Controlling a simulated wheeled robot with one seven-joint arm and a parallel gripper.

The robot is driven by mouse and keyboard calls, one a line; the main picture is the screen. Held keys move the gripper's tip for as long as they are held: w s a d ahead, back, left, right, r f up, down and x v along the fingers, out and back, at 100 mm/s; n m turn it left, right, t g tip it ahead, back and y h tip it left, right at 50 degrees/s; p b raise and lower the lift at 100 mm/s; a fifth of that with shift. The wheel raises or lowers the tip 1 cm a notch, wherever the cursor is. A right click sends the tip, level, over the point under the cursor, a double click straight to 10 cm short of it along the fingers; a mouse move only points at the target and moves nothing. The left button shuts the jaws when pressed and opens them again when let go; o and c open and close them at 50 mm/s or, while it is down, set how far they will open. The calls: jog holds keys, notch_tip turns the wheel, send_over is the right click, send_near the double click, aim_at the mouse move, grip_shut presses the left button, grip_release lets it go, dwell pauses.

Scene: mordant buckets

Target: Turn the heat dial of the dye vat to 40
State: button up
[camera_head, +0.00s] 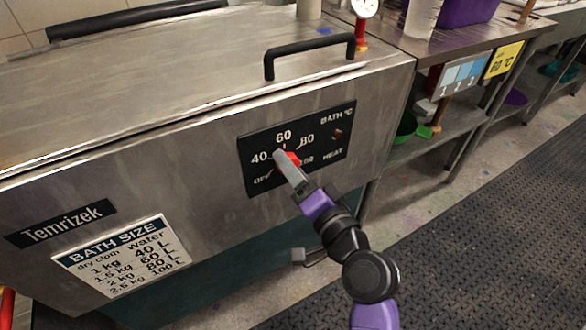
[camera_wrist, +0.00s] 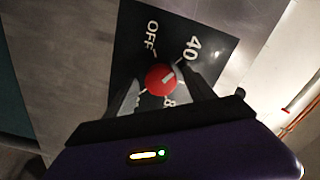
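The dye vat (camera_head: 215,110) is a large steel box with a black control panel (camera_head: 248,178) on its front. The panel carries a red heat dial (camera_head: 293,156), with OFF, 40, 60 and 80 marked around it. Whether both fingers touch the dial is unclear. My gripper partly hides the dial and nearby labels in the head view.
A black lid handle (camera_head: 310,52) stands above the panel. A BATH SIZE sign (camera_head: 122,255) is on the vat's lower front. To the right is a steel bench (camera_head: 450,43) with containers. The dark mat (camera_head: 480,230) on the floor at right is clear.

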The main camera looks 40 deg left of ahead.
jog(key=v, duration=0.8)
jog(key=shift+p, duration=0.4)
jog(key=shift+w, duration=0.1)
